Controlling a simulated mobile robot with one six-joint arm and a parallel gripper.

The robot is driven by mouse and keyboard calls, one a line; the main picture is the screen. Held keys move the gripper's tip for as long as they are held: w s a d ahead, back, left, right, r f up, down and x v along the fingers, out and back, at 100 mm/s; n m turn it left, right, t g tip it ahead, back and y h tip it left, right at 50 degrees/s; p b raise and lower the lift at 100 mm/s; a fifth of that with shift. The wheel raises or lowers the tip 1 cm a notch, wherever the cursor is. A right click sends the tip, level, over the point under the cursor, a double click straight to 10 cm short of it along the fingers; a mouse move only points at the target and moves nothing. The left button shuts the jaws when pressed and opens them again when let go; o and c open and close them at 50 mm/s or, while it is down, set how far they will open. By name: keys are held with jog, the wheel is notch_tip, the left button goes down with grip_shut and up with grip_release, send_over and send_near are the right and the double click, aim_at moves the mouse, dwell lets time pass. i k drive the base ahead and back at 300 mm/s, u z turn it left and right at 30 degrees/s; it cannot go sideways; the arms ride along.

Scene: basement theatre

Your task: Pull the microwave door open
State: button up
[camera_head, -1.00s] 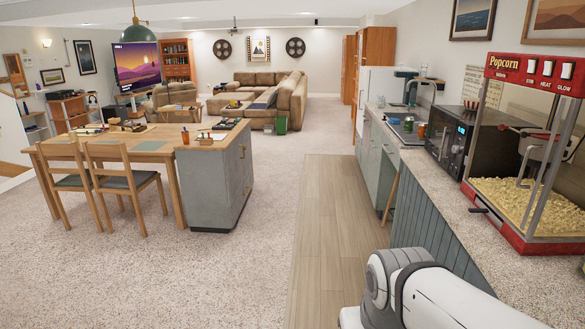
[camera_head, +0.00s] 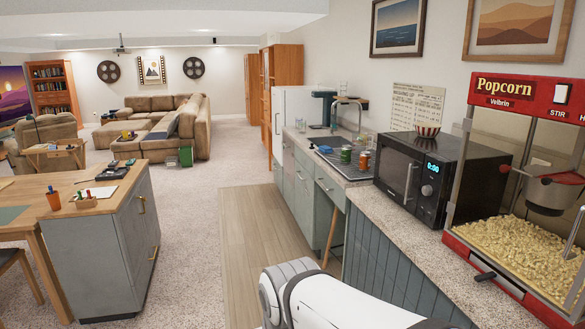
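The black microwave (camera_head: 450,172) stands on the speckled counter at the right. Its door (camera_head: 398,172), with a dark window and a silver upright handle (camera_head: 409,180), looks shut. The lit display reads 0:00 beside the door. My white arm shows at the bottom of the view, below and left of the microwave. My gripper is out of view, and nothing of mine touches the door.
A red popcorn machine (camera_head: 520,84) stands close to the right of the microwave. Cans and a sink (camera_head: 335,165) lie to its left on the counter (camera_head: 385,225). Wooden floor (camera_head: 240,225) is clear before the counter. A grey island (camera_head: 95,245) stands at left.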

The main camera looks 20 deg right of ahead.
aim_at(399, 169)
jog(key=z, duration=0.55)
jog(key=i, duration=1.25)
jog(key=z, duration=1.25)
jog(key=i, duration=0.55)
jog(key=z, duration=0.2)
jog(key=k, duration=0.7)
jog(key=z, duration=0.25)
jog(key=i, duration=0.7)
jog(key=u, duration=0.05)
